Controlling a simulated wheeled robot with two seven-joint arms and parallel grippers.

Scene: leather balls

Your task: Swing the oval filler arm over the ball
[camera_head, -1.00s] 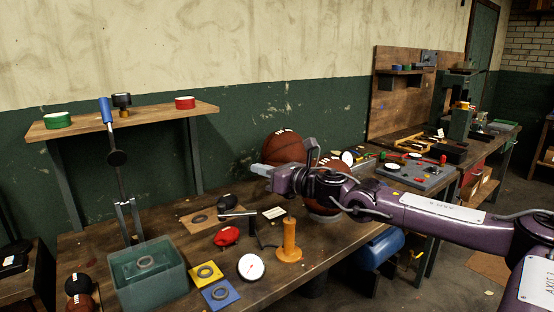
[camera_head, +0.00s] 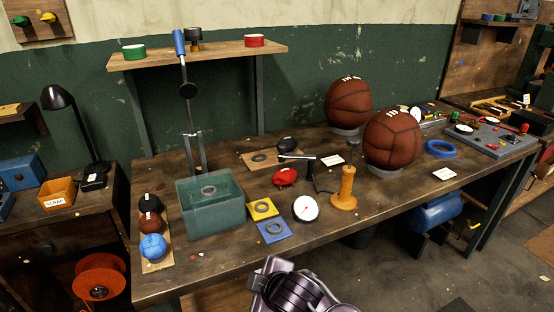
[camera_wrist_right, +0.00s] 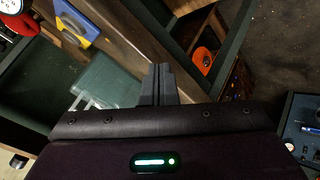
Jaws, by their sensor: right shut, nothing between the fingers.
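A short grey swing arm (camera_head: 297,157) on a dark post stands mid-bench, and I take it for the oval filler arm. It lies between a dark oval piece (camera_head: 289,143) behind and a red oval piece (camera_head: 285,177) in front. Two brown leather balls sit upright on ring stands to the right, a nearer ball (camera_head: 393,139) and a farther ball (camera_head: 349,102). My right gripper shows in the right wrist view (camera_wrist_right: 158,72), shut and empty, apart from everything. In the head view only part of my right arm shows, at the bottom edge. My left gripper is not in view.
A teal tank (camera_head: 209,207) with a tall lever stands left on the bench. A white gauge (camera_head: 305,208), an orange post (camera_head: 345,188) and yellow and blue plates lie near the front. The front right bench top is mostly clear.

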